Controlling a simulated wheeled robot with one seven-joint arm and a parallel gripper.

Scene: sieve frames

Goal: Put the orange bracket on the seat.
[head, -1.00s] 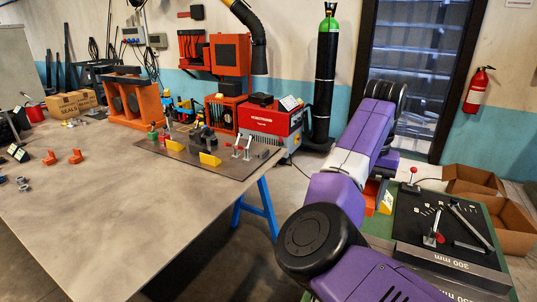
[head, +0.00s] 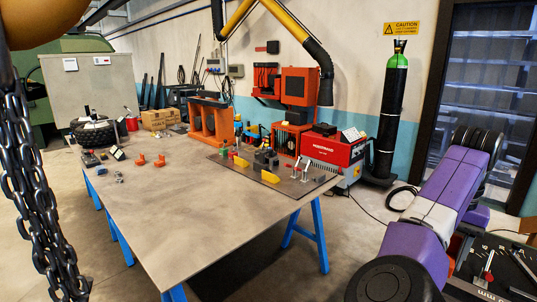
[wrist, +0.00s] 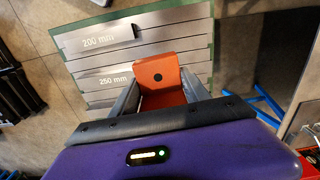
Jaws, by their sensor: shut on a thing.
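The orange bracket (wrist: 160,72), with a dark round hole in its upright face, is between the fingers of my gripper (wrist: 160,92) in the wrist view. The gripper is shut on it. Below it is a grey stepped stand with "200 mm" and "250 mm" labels (wrist: 85,62); I cannot tell whether the bracket touches it. In the head view my purple arm reaches to the right and the gripper is hidden. A dark plate (head: 236,166) with yellow blocks and clamps lies on the table; I cannot make out which part is the seat.
The large grey table (head: 190,215) has a wide clear middle. Two small orange pieces (head: 159,161) lie on its left part. A hanging chain (head: 45,200) is close at the left. A red machine (head: 335,153) and a green-topped cylinder (head: 390,110) stand behind the table.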

